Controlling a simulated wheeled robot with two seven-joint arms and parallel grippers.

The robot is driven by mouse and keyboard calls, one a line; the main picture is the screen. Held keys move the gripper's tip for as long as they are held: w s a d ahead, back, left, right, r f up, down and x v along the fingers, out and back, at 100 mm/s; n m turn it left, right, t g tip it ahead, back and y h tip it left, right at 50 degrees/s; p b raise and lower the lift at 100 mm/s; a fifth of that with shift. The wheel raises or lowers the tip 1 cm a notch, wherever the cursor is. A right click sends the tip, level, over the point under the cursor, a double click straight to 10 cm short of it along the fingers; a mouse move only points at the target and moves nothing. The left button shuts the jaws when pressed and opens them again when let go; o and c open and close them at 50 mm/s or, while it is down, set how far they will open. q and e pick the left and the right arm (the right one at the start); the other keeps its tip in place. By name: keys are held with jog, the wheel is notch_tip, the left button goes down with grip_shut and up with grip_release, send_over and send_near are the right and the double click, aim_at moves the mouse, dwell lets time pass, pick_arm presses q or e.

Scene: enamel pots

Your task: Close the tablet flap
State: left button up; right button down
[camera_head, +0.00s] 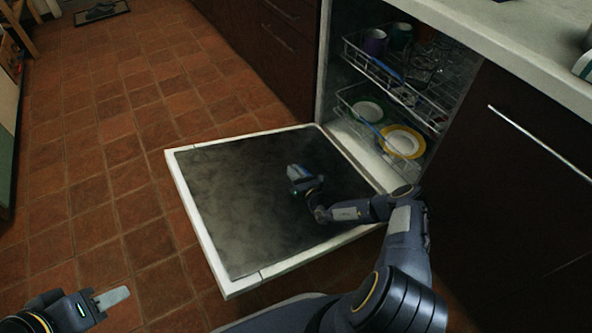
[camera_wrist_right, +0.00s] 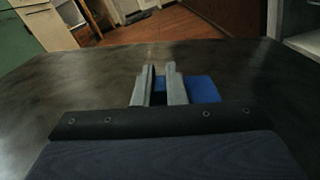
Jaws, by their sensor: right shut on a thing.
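The dishwasher door (camera_head: 182,190) lies folded down, with a dark inner face and a white rim. My right gripper (camera_head: 297,178) is low over the middle of that face. In the right wrist view its two fingers (camera_wrist_right: 159,88) are close together, with a narrow gap between them. A blue piece (camera_wrist_right: 203,88), which looks like the tablet flap, shows at and beyond the fingers, mostly to their right. The fingers are shut on it, though they hide part of it, and its angle is hard to tell. My left gripper (camera_head: 112,298) is over the floor at the lower left; only one finger shows clearly.
The dishwasher racks (camera_head: 385,75) hold cups and plates, including a yellow-rimmed plate (camera_head: 405,141). Dark cabinets (camera_head: 520,180) and a pale counter (camera_head: 510,40) stand to the right. The tiled floor (camera_head: 100,150) to the left of the door is clear.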

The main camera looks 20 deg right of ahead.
jog(key=shift+f, duration=0.1)
jog(key=c, duration=1.5)
grip_release()
jog(key=s+p, duration=0.1)
jog(key=s, duration=0.1)
jog(key=s+p, duration=0.1)
jog(key=s, duration=0.1)
jog(key=s+d, duration=0.1)
jog(key=s, duration=0.2)
jog(key=shift+p, duration=0.4)
jog(key=shift+s, duration=0.4)
